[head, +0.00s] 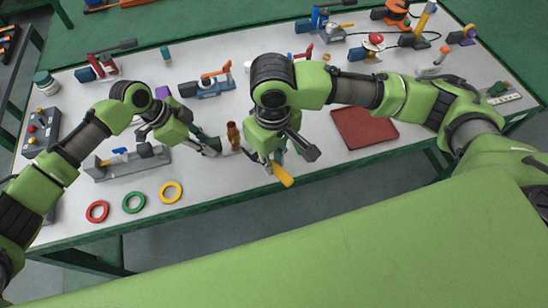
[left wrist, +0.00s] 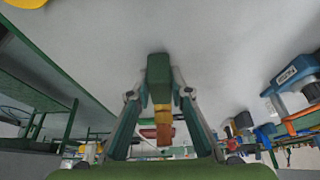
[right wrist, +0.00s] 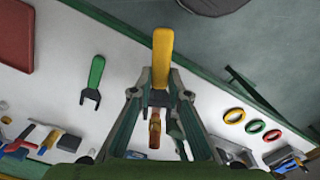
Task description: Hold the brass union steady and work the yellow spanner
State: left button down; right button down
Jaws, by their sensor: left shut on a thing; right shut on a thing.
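The brass union (head: 234,136) stands upright near the table's front edge, between my two grippers. My left gripper (head: 214,145) reaches it from the left. In the left wrist view it is shut on a dark green block (left wrist: 158,69), with the brass union (left wrist: 163,118) in line behind it; I cannot tell whether they are joined. My right gripper (right wrist: 158,90) is shut on the yellow spanner (right wrist: 163,55). The spanner's yellow handle (head: 282,175) points toward the front edge in the head view. Its grey jaws are close to the union (right wrist: 155,130); contact is unclear.
A green spanner (right wrist: 94,80) lies on the table beside my right gripper. A dark red mat (head: 364,128) lies to the right. Red (head: 97,211), green (head: 134,202) and yellow (head: 171,192) rings lie at front left. A grey tray (head: 120,172) sits behind them.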

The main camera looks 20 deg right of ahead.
jog(key=shift+w+a+f, duration=0.25)
jog(key=shift+w+f, duration=0.2)
jog(key=shift+f, duration=0.05)
jog(key=shift+w+a+f, duration=0.25)
jog(key=shift+w+f, duration=0.05)
jog(key=shift+w, duration=0.25)
jog(key=shift+w+a+f, duration=0.25)
jog(key=shift+w+f, duration=0.05)
jog(key=shift+w, duration=0.2)
jog(key=shift+w+a+f, duration=0.25)
jog(key=shift+w+f, duration=0.05)
jog(key=shift+w, duration=0.25)
jog(key=shift+w+a, duration=0.4)
jog(key=shift+w, duration=0.4)
jog(key=shift+w+a, duration=0.35)
jog(key=shift+w, duration=0.4)
